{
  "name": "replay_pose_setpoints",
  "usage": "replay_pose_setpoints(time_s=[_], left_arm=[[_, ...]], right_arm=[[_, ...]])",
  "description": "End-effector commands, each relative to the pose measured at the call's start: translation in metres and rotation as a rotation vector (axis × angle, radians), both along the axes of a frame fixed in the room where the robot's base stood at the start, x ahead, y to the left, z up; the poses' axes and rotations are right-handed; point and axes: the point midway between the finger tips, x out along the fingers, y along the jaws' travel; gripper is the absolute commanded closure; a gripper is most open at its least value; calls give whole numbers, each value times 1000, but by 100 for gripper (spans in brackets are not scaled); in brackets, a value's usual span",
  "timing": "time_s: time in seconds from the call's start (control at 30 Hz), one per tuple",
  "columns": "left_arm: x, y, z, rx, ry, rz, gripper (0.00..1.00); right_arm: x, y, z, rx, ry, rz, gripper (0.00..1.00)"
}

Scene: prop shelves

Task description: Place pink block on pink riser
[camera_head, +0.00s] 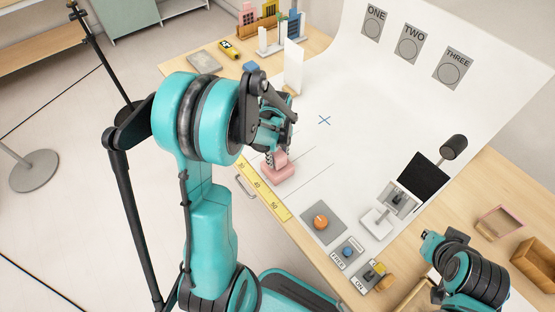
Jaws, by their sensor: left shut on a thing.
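The pink riser (277,178) sits on the white sheet near the yellow ruler, below my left gripper. The small pink block (280,158) is between the fingertips of my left gripper (276,153), which is shut on it. The block appears directly over the riser, and I cannot tell whether the two touch. My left arm's big teal joint hides part of the view to the left of the gripper. My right gripper (432,243) is at the lower right, small and partly hidden by its own arm; its fingers do not show clearly.
A yellow ruler (263,192) lies along the sheet's near edge. Panels with an orange knob (320,222) and a blue button (347,252) lie in front. A white upright board (293,66) stands behind the gripper. The sheet around the blue cross (324,120) is clear.

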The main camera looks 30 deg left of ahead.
Motion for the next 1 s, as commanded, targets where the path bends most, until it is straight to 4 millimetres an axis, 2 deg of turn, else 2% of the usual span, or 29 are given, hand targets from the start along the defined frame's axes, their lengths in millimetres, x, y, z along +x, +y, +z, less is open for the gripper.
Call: replay_pose_setpoints(time_s=[0.03,0.4,0.43,0.5,0.83,1.0], left_arm=[[0,0,-7,0,0,0,97],[0,0,-10,0,0,0,97],[0,0,-10,0,0,0,57],[0,0,-9,0,0,0,41],[0,0,-7,0,0,0,41],[0,0,14,0,0,0,41]], right_arm=[[0,0,-4,0,0,0,100],[0,0,-7,0,0,0,100],[0,0,-6,0,0,0,100],[0,0,-5,0,0,0,100],[0,0,-3,0,0,0,100],[0,0,6,0,0,0,100]])
